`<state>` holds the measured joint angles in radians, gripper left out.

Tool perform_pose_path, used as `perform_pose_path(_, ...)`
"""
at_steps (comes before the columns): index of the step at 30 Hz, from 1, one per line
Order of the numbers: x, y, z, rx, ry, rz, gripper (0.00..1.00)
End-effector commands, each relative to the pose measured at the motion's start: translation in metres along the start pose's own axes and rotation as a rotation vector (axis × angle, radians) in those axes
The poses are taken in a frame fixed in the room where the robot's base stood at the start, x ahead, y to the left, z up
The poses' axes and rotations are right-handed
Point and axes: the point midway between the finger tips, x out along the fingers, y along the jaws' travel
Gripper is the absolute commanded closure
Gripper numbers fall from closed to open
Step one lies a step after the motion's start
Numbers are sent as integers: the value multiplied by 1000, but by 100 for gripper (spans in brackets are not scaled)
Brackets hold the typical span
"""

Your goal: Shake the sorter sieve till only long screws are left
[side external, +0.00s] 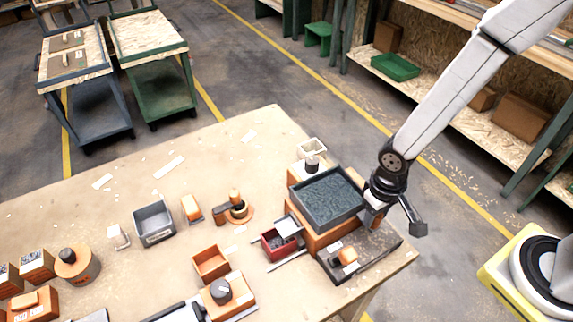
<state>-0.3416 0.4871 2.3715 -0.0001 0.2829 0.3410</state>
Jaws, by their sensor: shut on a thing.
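The sorter sieve looks to be the dark square tray (300,204) on an orange-brown block (318,238) near the table's right corner. A grey-blue mass of small pieces (330,195) fills it; they are too small to tell long screws from short ones. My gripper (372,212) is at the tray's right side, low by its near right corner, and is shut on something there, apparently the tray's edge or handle. The fingertips are partly hidden by the wrist.
A dark flat board (375,250) with an orange piece lies in front of the tray. A red bin (275,245), an orange bin (211,262) and a grey bin (154,222) stand to the left. The table's right edge is close to my gripper.

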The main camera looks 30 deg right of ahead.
Motion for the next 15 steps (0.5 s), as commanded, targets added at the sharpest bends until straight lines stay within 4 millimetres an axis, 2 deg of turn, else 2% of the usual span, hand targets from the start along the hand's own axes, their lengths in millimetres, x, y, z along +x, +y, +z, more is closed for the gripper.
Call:
perform_pose_path(8,0,4,-1,2,2,-1,89)
perform_pose_path(15,0,19,-1,4,2,-1,89)
